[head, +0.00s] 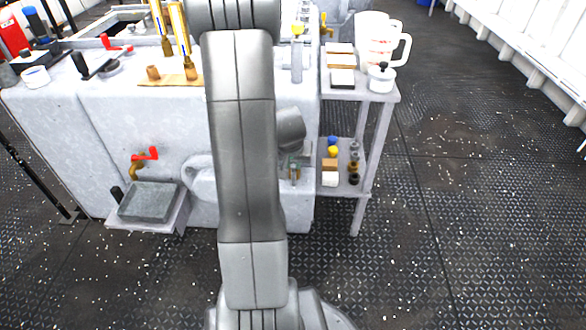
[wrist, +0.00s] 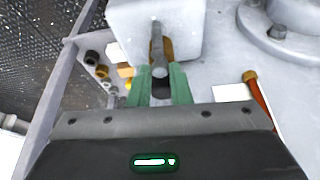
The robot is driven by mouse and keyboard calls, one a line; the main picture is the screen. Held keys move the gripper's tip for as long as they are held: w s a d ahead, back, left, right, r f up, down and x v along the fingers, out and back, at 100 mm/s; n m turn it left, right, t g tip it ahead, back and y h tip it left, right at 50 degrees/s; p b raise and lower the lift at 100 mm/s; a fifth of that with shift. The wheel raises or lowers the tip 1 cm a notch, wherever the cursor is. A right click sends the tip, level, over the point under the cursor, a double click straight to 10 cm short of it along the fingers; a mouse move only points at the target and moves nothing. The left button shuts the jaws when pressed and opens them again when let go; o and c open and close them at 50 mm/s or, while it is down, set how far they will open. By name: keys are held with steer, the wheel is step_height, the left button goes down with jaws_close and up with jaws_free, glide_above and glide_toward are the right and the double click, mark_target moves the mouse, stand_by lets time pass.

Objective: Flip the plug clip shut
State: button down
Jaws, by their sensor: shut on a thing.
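The plug clip (wrist: 157,42) shows in the wrist view as a grey metal bar in front of a brass-coloured part, on the face of a pale grey housing. My gripper (wrist: 161,82) has its green fingers on either side of the bar's near end and is shut on it. In the head view my gripper (head: 297,160) is low against the right end of the grey tank, largely hidden by my arm. The clip is too small and covered there to make out. I cannot tell how far the clip is from its closed position.
A grey side stand (head: 365,92) right of the tank carries jugs and a lidded pot on top. Its lower shelf holds small coloured caps and blocks. A red-handled tap (head: 146,156) is on the tank front, above a grey tray (head: 148,201). The floor at right is open.

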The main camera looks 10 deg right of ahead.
steer(key=shift+a+f+m+h+b, duration=0.1)
steer(key=shift+f+m+h+b, duration=0.2)
steer(key=shift+m+b, duration=1.3)
steer(key=shift+r+h+b, duration=0.2)
steer(key=shift+h+b, duration=0.1)
steer(key=shift+b, duration=1.2)
steer(key=shift+r+m+g, duration=0.1)
steer(key=shift+m+g, duration=0.2)
steer(key=c, duration=1.3)
jaws_free()
steer(key=shift+c, duration=0.2)
steer(key=p+v, duration=0.5)
steer(key=v, duration=0.8)
steer(key=shift+a+r, duration=0.15)
steer(key=shift+r, duration=0.25)
